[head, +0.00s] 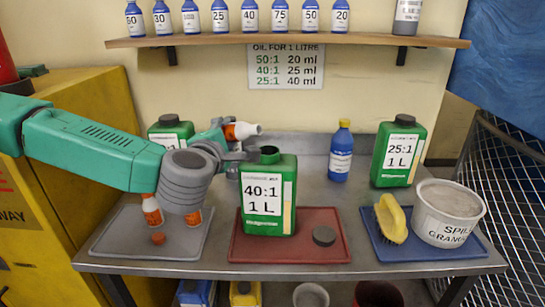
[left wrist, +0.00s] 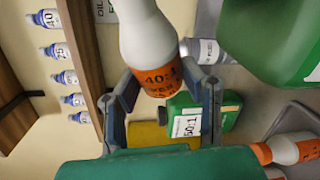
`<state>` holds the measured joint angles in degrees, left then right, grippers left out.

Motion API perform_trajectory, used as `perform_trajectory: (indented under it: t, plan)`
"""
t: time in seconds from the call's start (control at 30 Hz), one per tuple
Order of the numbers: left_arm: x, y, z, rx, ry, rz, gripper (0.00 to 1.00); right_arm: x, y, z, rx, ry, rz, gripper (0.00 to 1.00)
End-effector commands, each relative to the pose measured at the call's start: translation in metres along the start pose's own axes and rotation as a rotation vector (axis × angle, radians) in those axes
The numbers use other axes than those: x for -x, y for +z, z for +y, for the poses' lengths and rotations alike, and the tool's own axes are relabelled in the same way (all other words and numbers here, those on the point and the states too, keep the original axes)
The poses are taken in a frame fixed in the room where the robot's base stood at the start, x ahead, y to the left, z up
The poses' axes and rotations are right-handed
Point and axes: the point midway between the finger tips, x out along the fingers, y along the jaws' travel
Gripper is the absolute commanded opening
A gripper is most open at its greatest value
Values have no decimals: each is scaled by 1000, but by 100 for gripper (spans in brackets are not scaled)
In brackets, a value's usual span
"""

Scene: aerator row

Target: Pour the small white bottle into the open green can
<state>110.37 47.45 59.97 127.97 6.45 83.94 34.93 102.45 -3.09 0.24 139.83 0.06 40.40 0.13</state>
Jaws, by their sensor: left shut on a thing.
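The small white bottle (head: 248,129) with an orange label lies nearly on its side in the air, neck to the right, above and left of the open green can's mouth. My left gripper (head: 232,148) is shut on it. In the left wrist view the bottle (left wrist: 149,40) reads 40:1 and sits between the fingers (left wrist: 160,88). The open green can (head: 268,195), marked 40:1 1 L, stands upright on the red tray (head: 330,252) with its mouth uncovered. No liquid stream shows. My right gripper is not in view.
A black cap (head: 324,236) lies on the red tray. Orange-labelled bottles (head: 152,210) stand on the grey tray (head: 120,240). Capped green cans (head: 398,152) and a blue bottle (head: 340,155) stand behind. A yellow brush (head: 391,218) and white bucket (head: 448,212) occupy the blue tray (head: 400,252).

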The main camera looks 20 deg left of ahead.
Motion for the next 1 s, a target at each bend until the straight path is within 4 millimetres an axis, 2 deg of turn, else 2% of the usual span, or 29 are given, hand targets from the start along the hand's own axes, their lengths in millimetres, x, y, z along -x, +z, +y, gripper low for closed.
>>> perform_trajectory:
  t: [0.4,0.5,0.67,1.0]
  plan:
    - [3,21,2,-138,57,-1,10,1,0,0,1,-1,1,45]
    - [4,20,4,-156,64,-1,10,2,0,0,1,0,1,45]
    - [1,6,8,-168,73,4,10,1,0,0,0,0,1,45]
    - [2,9,10,-206,87,1,10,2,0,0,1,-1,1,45]
